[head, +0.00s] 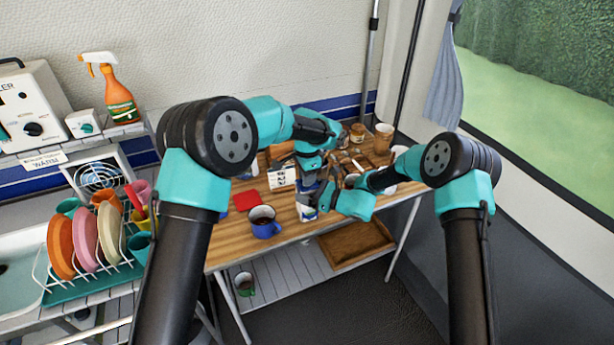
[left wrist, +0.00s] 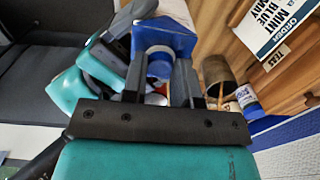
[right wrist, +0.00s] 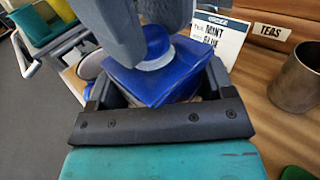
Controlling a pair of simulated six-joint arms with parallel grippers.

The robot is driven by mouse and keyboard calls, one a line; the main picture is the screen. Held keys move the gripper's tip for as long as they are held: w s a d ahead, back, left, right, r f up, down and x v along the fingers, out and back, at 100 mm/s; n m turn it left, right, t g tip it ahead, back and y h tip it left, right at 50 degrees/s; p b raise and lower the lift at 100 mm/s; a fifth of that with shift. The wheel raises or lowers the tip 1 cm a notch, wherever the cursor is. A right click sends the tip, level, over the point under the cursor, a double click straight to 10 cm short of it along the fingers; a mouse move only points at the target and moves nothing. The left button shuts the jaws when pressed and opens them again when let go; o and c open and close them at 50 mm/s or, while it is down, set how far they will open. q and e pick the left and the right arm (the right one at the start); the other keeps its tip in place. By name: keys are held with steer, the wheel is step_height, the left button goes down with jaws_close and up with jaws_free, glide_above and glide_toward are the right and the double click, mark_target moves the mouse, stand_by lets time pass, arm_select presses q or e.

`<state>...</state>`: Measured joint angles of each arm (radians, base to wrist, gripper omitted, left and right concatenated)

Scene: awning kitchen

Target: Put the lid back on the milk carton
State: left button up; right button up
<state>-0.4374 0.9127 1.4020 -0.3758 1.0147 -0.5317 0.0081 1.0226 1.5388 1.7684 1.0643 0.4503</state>
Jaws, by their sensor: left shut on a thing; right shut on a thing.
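The milk carton (head: 306,213), white with a blue top, stands on the wooden table. Its blue slanted top (right wrist: 150,85) fills the middle of the right wrist view, with a white spout ring (right wrist: 156,60) on it. My right gripper (right wrist: 155,98) is shut on the carton. My left gripper (left wrist: 162,88) is shut on the round blue lid (left wrist: 160,66), which is at the spout. Its grey fingers cover much of the lid in the right wrist view, so I cannot tell whether it is fully seated. Both grippers meet at the carton in the head view.
A blue mug (head: 263,222) stands left of the carton, with a red item (head: 247,200) behind it. A mint sign (right wrist: 220,38) and a metal cup (right wrist: 295,78) are near. Several jars and cups crowd the table's back right. A dish rack (head: 100,245) stands further left.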

arm_select(q)
steer(key=m, duration=0.6)
steer(key=shift+m, duration=0.3)
steer(key=m, duration=0.6)
steer(key=shift+m, duration=0.3)
steer(key=m, duration=1.3)
steer(key=shift+m, duration=0.4)
steer(key=o, duration=0.9)
steer(key=shift+f, duration=0.1)
steer(key=shift+c, duration=0.2)
steer(key=shift+r, duration=2.3)
